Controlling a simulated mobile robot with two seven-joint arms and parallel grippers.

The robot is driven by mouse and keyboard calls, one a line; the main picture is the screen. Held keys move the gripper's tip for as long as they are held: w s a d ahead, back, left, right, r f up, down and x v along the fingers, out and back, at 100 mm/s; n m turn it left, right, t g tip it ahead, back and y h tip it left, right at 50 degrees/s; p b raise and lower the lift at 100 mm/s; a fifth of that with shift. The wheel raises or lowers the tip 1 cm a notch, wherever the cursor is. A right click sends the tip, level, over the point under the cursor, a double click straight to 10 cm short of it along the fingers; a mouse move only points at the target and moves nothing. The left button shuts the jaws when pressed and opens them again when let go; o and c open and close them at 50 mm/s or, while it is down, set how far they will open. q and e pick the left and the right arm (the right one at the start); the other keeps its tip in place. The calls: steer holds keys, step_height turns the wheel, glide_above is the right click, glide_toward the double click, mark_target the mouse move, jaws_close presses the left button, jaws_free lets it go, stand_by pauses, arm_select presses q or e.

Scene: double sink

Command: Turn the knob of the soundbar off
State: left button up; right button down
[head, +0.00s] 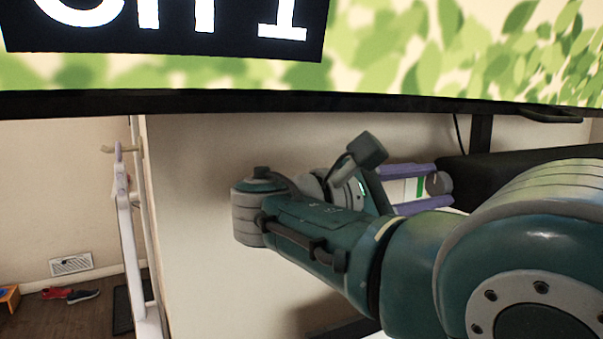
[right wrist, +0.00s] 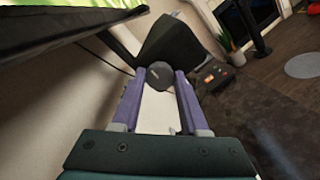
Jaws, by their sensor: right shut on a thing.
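The soundbar (head: 505,172) is a long black box under the screen at the right of the head view. My arm hides part of it. It also shows beyond my fingers in the right wrist view (right wrist: 172,42). Its dark grey round knob (head: 438,184) is on the near end, and it also shows in the right wrist view (right wrist: 160,76). My right gripper (right wrist: 160,73) has its two purple fingers on either side of the knob, shut on it at the fingertips. The knob's setting cannot be read. My left gripper is not in view.
A large screen (head: 450,55) with a black lower edge hangs above my right arm. A pale wall (head: 210,150) is behind the arm. A white frame (head: 130,230) stands at the left, and shoes (head: 82,296) lie on the dark floor.

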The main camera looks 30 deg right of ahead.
steer(key=shift+n, duration=0.3)
steer(key=shift+c, duration=2.1)
jaws_free()
steer(key=shift+a+f, duration=0.1)
steer(key=shift+a, duration=0.2)
steer(key=a+b, duration=0.7)
steer(key=a, duration=0.2)
steer(key=shift+w+a, duration=0.2)
steer(key=shift+w, duration=0.1)
